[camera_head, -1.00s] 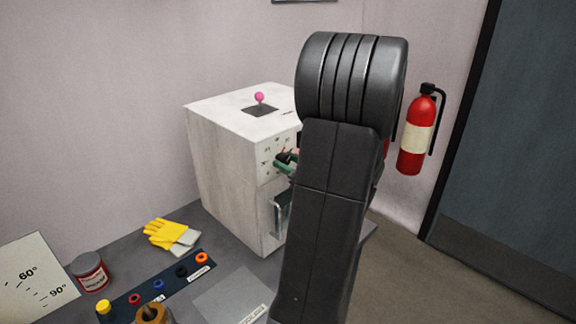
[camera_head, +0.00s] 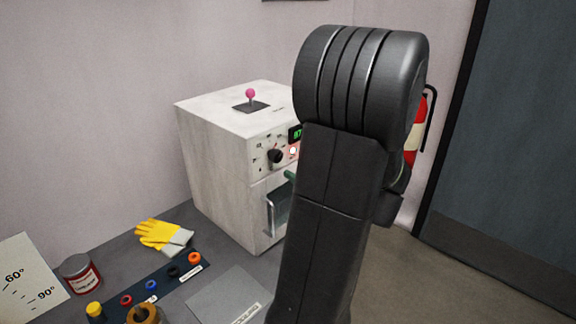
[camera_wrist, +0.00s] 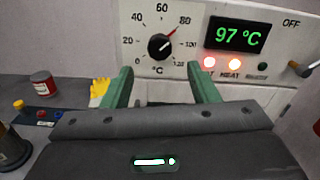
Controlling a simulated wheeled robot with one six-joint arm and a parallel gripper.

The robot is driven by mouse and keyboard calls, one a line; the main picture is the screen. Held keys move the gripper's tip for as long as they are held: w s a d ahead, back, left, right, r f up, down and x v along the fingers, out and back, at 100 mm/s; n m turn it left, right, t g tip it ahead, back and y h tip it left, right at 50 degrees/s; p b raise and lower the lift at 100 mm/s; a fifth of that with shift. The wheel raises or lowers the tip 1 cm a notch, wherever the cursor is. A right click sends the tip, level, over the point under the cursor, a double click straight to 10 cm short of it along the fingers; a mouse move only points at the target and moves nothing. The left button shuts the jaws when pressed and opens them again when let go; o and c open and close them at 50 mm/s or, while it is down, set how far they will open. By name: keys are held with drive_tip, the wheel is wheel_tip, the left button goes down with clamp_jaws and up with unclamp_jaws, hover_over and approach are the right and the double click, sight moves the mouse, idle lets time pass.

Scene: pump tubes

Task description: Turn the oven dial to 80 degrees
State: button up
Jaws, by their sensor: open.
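The oven (camera_head: 215,150) is a pale box on the bench. Its black dial (camera_wrist: 160,47) faces me in the wrist view, and it also shows in the head view (camera_head: 276,157). The green display (camera_wrist: 238,36) reads 97 °C. My gripper (camera_wrist: 164,80) has its two green fingers apart, below and in front of the dial, with nothing between them. The fingers look clear of the dial. In the head view my arm hides most of the gripper.
Two lights glow under the display, one labelled HEAT (camera_wrist: 234,63). A lever (camera_wrist: 303,69) sits by OFF. The oven door handle (camera_head: 270,215) is below the dial. Yellow gloves (camera_head: 160,235), a red jar (camera_head: 81,273) and a strip of coloured rings (camera_head: 150,290) lie left.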

sight(279, 159)
drive_tip(key=v, duration=0.6)
drive_tip(key=shift+b, duration=0.3)
drive_tip(key=shift+w+a, duration=0.1)
drive_tip(key=shift+a, duration=0.05)
drive_tip(key=p+x, duration=0.2)
drive_tip(key=x, duration=1.1)
drive_tip(key=shift+w+a, duration=0.25)
drive_tip(key=shift+a, duration=0.05)
drive_tip(key=shift+p, duration=0.5)
drive_tip(key=shift+d, duration=0.1)
drive_tip(key=shift+f+b, duration=0.2)
drive_tip(key=shift+b, duration=0.3)
